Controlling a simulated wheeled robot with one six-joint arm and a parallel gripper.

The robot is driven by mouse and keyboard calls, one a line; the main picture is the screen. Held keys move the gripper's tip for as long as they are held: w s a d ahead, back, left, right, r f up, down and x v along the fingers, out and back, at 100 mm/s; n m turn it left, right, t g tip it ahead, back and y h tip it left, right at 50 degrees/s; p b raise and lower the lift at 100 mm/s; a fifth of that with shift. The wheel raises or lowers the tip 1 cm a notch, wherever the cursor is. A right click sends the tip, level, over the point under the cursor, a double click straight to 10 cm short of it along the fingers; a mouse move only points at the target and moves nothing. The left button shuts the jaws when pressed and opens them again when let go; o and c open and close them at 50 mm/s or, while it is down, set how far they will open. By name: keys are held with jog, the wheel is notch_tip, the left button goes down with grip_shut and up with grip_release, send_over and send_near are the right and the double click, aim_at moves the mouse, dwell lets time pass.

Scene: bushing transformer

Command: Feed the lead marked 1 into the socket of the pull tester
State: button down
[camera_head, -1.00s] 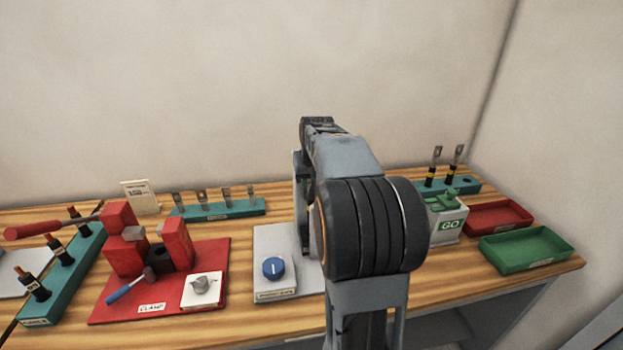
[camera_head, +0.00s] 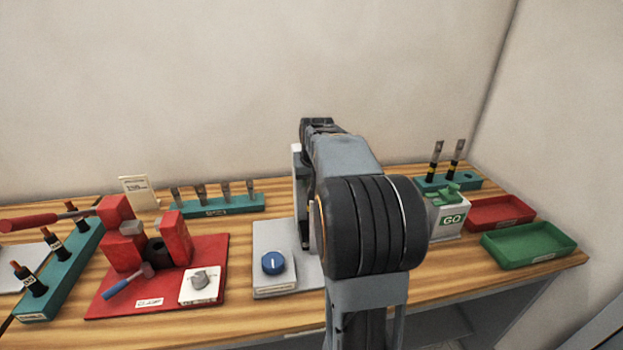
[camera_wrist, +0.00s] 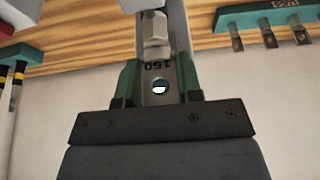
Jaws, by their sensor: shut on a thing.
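In the wrist view, my gripper (camera_wrist: 158,98) has its green fingers shut on a flat metal lug (camera_wrist: 160,72) marked 150, with a round hole. The lug's hexagonal barrel (camera_wrist: 155,38) runs up the picture, in front of or between grey uprights (camera_wrist: 180,30). The cable end and the number 1 mark are not visible, and I cannot tell whether the lead is in a socket. In the head view, the grey pull tester (camera_head: 284,240) with a blue knob stands left of my arm. My arm hides its right part, its socket and my gripper.
A teal rack (camera_head: 434,182) at the back right holds two upright lugged leads. The GO block (camera_head: 447,225), a red tray (camera_head: 500,212) and a green tray (camera_head: 527,245) stand right. The red clamp (camera_head: 175,240), lug rack (camera_head: 225,206) and cable rack (camera_head: 65,270) stand left.

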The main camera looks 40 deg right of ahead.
jog(key=shift+f+b, duration=0.4)
jog(key=shift+f, duration=0.15)
jog(key=c, duration=0.9)
grip_release()
jog(key=shift+s, duration=0.1)
jog(key=shift+o, duration=1)
jog(key=v, duration=1.3)
jog(key=shift+r+b, duration=0.35)
jog(key=shift+r, duration=0.05)
jog(key=shift+a, duration=0.1)
notch_tip(320, 180, down, 7)
jog(key=s+a, duration=0.1)
jog(key=a, duration=0.1)
jog(key=s+a+f+n, duration=0.1)
jog(key=s+a+f, duration=0.2)
jog(key=a, duration=0.3)
jog(key=s+a+f+n+y, duration=0.1)
jog(key=s+a+f+n, duration=0.1)
jog(key=s+a+f, duration=0.2)
jog(key=s+a+f+n+y, duration=0.1)
jog(key=s+a+f, duration=0.3)
jog(key=a, duration=0.5)
jog(key=shift+s+n, duration=0.6)
jog(key=shift+s, duration=0.1)
